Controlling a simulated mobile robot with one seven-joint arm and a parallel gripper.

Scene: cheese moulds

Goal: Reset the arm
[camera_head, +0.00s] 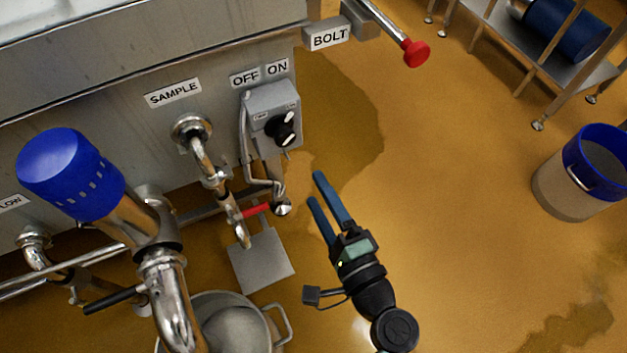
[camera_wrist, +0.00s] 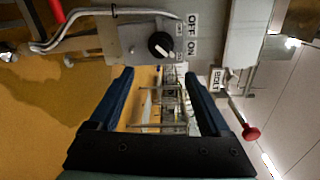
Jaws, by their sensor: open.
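My gripper (camera_head: 316,186) has two long blue fingers and is open and empty. In the head view it is to the right of the steel vat's front, below the grey switch box (camera_head: 272,118), and touches nothing that I can see. In the wrist view my gripper's fingers (camera_wrist: 158,80) stand wide apart with only distant floor and a rack between them. The switch box also shows in the wrist view (camera_wrist: 133,42), above the left finger. Its black knob (camera_wrist: 160,44) is in sight beside the OFF and ON labels.
The vat wall (camera_head: 90,110) bears a sample pipe (camera_head: 208,165) with a red-handled valve (camera_head: 256,210). A red-knobbed bolt (camera_head: 415,52) juts out at the upper right. A steel pot (camera_head: 225,325) stands low. A blue-rimmed bucket (camera_head: 570,185) stands far right. The floor right of my arm is clear.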

